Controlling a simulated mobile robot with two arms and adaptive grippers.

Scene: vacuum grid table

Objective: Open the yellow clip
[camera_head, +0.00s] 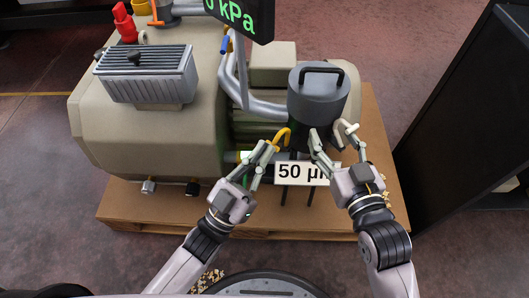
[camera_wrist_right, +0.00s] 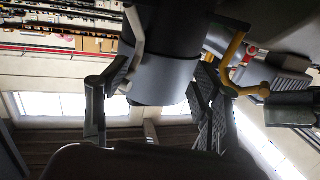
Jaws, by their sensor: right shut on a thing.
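The yellow clip (camera_head: 288,133) sits at the lower left side of the grey filter canister (camera_head: 317,90). In the right wrist view the yellow clip (camera_wrist_right: 232,55) curves down beside the canister, its free end sticking out. My left gripper (camera_head: 268,147) has its fingertips close together at the clip's free end; whether they grip it I cannot tell. My right gripper (camera_head: 337,138) has its fingers on both sides of the canister's lower part, shut on it. In the wrist view its fingers (camera_wrist_right: 155,108) straddle the grey cylinder (camera_wrist_right: 165,80).
A "50 µm" sign (camera_head: 290,171) stands just below. Grey pipes (camera_head: 240,85) run to the left. The machine sits on a wooden pallet (camera_head: 145,215). A dark panel (camera_head: 470,100) rises at right.

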